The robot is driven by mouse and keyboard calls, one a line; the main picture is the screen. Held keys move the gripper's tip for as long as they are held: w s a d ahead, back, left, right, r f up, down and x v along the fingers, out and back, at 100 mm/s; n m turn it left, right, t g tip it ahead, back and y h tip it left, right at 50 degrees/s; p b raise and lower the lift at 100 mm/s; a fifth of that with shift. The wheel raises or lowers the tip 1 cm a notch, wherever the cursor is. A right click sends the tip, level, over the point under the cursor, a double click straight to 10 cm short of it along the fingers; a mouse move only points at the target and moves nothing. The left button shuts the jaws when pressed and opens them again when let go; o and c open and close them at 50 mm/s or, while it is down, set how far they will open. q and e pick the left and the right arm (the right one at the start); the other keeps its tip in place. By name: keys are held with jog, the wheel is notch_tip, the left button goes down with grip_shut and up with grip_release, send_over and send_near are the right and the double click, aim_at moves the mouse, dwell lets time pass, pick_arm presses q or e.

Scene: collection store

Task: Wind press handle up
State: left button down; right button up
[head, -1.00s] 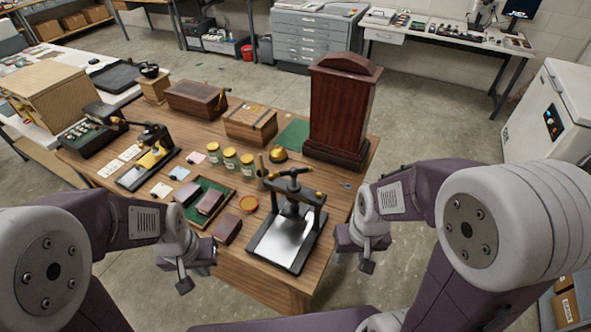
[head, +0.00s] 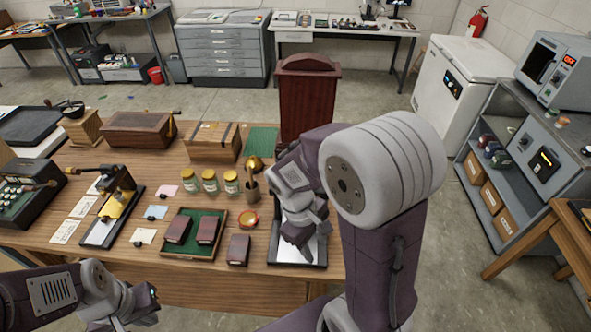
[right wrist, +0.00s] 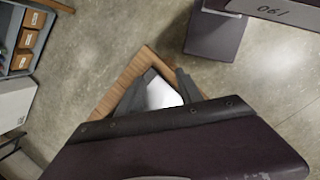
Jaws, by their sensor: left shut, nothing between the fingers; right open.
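The press (head: 275,259) stands at the right front corner of the wooden table. Its dark base edge and bright plate show, while its handle and upper frame are hidden behind my right arm. My right gripper (head: 299,243) is over the press in the head view, fingers pointing down. In the right wrist view the bright press plate (right wrist: 160,95) shows between the open fingers, and I cannot see the handle there. I cannot tell whether the fingers touch the press. My left gripper (head: 150,296) is shut and empty, low in front of the table's front edge.
A dark red cabinet (head: 307,100) stands behind the press. A green-lined tray (head: 190,253) with brown blocks and several jars lie further left.

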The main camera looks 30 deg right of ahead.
jog(key=w+d+r+n+g+h+p, duration=0.2)
jog(key=w+d+r+n+h+p, duration=0.1)
jog(key=w+d+r+n+h, duration=0.55)
jog(key=w+a+f+n+t+h+p, duration=0.35)
jog(key=w+a+n+t+h, duration=0.3)
jog(key=w+a, duration=0.35)
jog(key=shift+g+h, duration=0.3)
jog(key=shift+g, duration=0.15)
jog(key=d+p, duration=0.1)
jog(key=d, duration=0.2)
jog(key=w+d+p, duration=0.1)
jog(key=d, duration=0.2)
jog(key=d+p, duration=0.2)
jog(key=d, duration=0.1)
jog(key=shift+w+r, duration=0.1)
jog(key=shift+w, duration=0.15)
jog(key=shift+d, duration=0.55)
jog(key=shift+w, duration=0.1)
jog(key=shift+c, duration=1.2)
pick_arm(q)
notch_tip(320, 180, up, 11)
jog(key=shift+d, duration=0.25)
pick_arm(e)
grip_shut()
